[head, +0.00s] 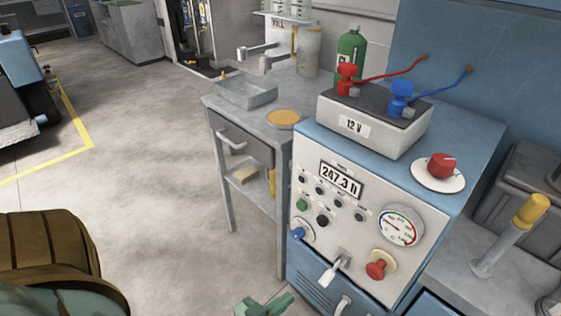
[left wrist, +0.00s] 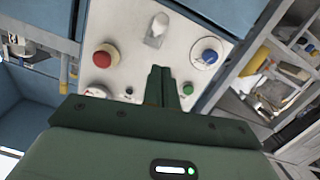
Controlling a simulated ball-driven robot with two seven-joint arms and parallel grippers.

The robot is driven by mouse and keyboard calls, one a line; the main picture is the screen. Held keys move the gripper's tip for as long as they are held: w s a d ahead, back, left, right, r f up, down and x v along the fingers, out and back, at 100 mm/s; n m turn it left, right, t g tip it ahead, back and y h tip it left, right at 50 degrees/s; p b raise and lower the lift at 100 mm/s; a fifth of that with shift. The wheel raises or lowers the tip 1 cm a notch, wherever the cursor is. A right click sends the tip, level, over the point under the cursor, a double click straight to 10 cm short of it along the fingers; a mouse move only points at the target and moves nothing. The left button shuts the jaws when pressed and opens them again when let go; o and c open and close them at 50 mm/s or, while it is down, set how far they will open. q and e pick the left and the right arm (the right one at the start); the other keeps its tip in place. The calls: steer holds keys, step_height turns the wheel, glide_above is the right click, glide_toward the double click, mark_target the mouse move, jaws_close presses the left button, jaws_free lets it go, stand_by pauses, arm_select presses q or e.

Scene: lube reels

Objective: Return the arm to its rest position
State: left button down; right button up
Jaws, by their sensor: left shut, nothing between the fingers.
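My left gripper (head: 265,304) shows as a small green piece at the bottom edge of the head view, in front of the lower left part of the test panel (head: 328,225). In the left wrist view the same gripper (left wrist: 161,72) is shut with nothing between its dark green fingers. They point at the white panel face (left wrist: 135,72), with the white lever (left wrist: 157,30), red knob (left wrist: 104,57) and blue knob (left wrist: 208,57) around them. Contact with the panel cannot be told. My right gripper is not in view.
A 12 V battery (head: 355,126) with red and blue clamps stands on the blue cabinet. A grey workbench (head: 215,102) with a metal tray is behind it. A yellow-handled lever (head: 510,235) is at the right. Open concrete floor (head: 150,180) lies to the left.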

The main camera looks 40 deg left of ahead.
arm_select(q)
steer(key=shift+s, duration=0.1)
stand_by(0.5)
